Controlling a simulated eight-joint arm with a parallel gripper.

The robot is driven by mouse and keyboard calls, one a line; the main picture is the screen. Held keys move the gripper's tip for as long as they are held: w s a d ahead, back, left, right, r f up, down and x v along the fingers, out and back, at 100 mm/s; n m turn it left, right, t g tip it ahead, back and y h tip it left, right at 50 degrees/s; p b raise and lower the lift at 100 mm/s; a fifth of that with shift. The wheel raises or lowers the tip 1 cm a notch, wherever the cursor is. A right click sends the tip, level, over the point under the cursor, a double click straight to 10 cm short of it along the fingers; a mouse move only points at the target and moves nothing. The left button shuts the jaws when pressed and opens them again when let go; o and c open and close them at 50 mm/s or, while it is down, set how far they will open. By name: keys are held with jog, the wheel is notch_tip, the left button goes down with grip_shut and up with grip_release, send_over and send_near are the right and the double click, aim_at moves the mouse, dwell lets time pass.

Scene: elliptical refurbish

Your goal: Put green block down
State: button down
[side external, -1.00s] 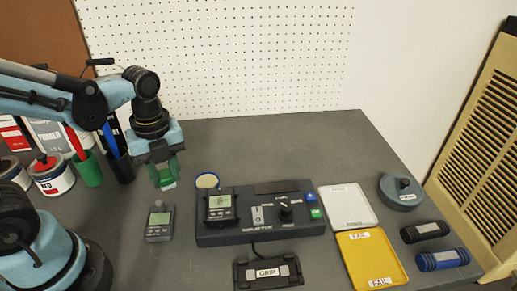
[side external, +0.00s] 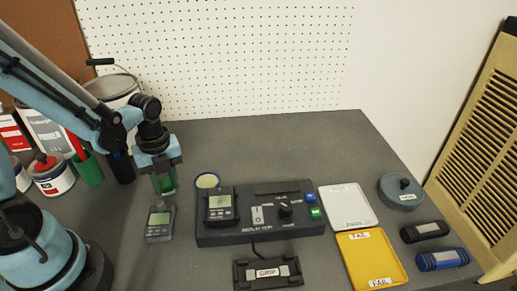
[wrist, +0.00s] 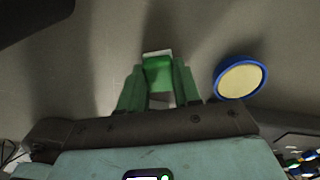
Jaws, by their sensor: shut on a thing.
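My gripper (side external: 163,187) points down over the left part of the grey table, close behind a small grey handheld meter (side external: 159,222). In the wrist view my gripper (wrist: 158,88) has its two green fingers shut on the green block (wrist: 157,72), which shows between them with a pale edge at its far end. In the side view the block is hard to tell apart from the green fingers. I cannot tell whether its lower end touches the table.
A round blue-rimmed cream disc (side external: 207,181) lies just right of my gripper, also in the wrist view (wrist: 241,77). A dark test station (side external: 260,232) stands further right, then a white tray (side external: 348,206) and a yellow tray (side external: 371,260). Cans and bottles (side external: 53,175) crowd the left.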

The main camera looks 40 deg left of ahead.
aim_at(166, 181)
jog(key=shift+f, duration=0.15)
jog(key=c, duration=0.8)
grip_release()
notch_tip(166, 181, up, 12)
jog(key=d+n+t, duration=0.1)
jog(key=n+t, duration=0.1)
jog(key=n, duration=0.5)
jog(key=w+d+r+n+t, duration=0.1)
jog(key=d+n+t, duration=0.1)
jog(key=n, duration=0.6)
jog(key=w+d+n+t, duration=0.1)
jog(key=d+n+t, duration=0.1)
jog(key=n, duration=0.5)
jog(key=shift+r+n+t, duration=0.3)
jog(key=shift+t, duration=0.4)
